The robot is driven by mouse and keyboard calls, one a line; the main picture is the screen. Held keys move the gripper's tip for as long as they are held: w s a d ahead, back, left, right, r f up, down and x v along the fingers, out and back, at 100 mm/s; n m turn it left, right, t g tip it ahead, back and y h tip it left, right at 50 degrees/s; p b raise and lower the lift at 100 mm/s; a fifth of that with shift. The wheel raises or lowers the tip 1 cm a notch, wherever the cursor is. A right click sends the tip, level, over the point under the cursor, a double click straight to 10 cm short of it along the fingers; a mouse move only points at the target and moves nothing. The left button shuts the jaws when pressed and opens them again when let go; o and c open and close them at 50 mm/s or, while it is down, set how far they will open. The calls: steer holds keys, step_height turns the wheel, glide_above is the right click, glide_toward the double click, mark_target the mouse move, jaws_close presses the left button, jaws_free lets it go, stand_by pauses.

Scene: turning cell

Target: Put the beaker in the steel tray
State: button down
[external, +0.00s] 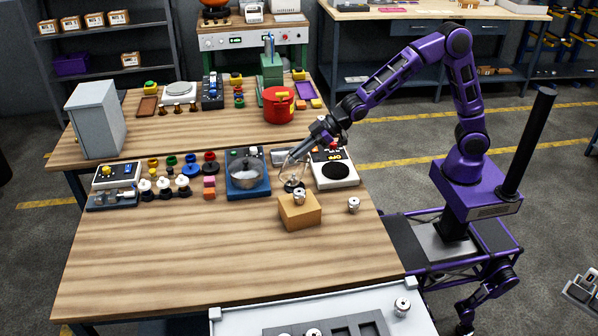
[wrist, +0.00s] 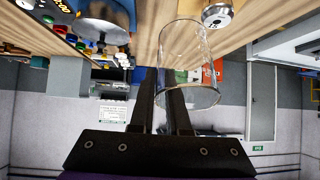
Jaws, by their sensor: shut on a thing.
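The beaker is clear glass; in the external view (external: 292,172) it is at my gripper's tip, just behind a cardboard box. My gripper (external: 297,156) is shut on it, reaching down from the upper right. In the wrist view the beaker (wrist: 188,58) stretches beyond my fingers (wrist: 165,75), tilted in the picture, with its round rim toward the camera. I cannot tell whether its base touches the table. A small grey metallic piece (external: 279,155), perhaps the steel tray, lies between the blue-based device and the white plate device, partly hidden by my gripper.
The cardboard box (external: 300,212) carries a small metal weight-like part; another (external: 353,204) stands to its right. The blue device with a round pan (external: 247,174) is left, the white device with a black disc (external: 334,170) right. The front of the wooden table (external: 200,260) is clear.

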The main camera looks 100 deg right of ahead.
steer(key=s+d+f+m+g+h+b, duration=0.15)
steer(key=d+m+g+h, duration=0.35)
steer(key=d, duration=0.9)
steer(key=s+d+f+m+g+h+b, duration=0.1)
steer(key=s+d+m+g+b, duration=0.1)
steer(key=d+m, duration=0.85)
steer(key=f+n, duration=0.1)
steer(key=f, duration=0.2)
steer(key=d+f, duration=0.1)
steer(key=f, duration=0.2)
steer(key=d+f+n+b, duration=0.1)
steer(key=f, duration=0.2)
steer(key=shift+w+d+f+n, duration=0.1)
steer(key=shift+d+f+n, duration=0.15)
steer(key=shift+f+n, duration=0.1)
steer(key=shift+f, duration=0.1)
steer(key=c, duration=0.9)
jaws_free()
